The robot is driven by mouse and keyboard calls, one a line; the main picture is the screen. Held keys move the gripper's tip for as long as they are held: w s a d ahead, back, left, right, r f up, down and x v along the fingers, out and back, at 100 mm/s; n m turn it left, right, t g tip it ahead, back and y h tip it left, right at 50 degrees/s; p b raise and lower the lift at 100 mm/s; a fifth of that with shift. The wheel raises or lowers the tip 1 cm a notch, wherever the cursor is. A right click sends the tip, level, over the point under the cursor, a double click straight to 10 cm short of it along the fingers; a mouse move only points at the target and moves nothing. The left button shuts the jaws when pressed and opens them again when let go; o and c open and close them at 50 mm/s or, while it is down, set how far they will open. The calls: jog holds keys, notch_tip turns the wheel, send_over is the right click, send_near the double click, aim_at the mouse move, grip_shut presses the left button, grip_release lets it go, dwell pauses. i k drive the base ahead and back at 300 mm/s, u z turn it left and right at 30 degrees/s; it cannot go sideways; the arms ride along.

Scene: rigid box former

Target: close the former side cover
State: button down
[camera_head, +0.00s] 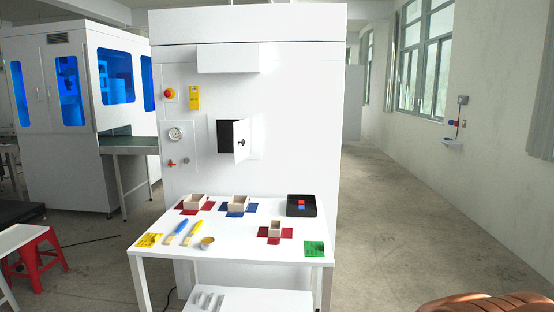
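The box former (290,110) is a tall white cabinet in the middle of the camera_head view. On its front, a small white hinged cover (241,146) with a black knob stands open, swung out toward me and to the right. The dark opening (225,132) shows to the left of the cover. I cannot tell whether this is the side cover that the task names; no other open cover shows. My gripper is not in view.
A red stool (35,262) stands at left. Floor (400,215) at right is clear.

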aim_at(241, 148)
jog(key=i, duration=0.65)
jog(key=u, duration=0.8)
jog(key=i, duration=0.6)
jog(key=u, duration=0.7)
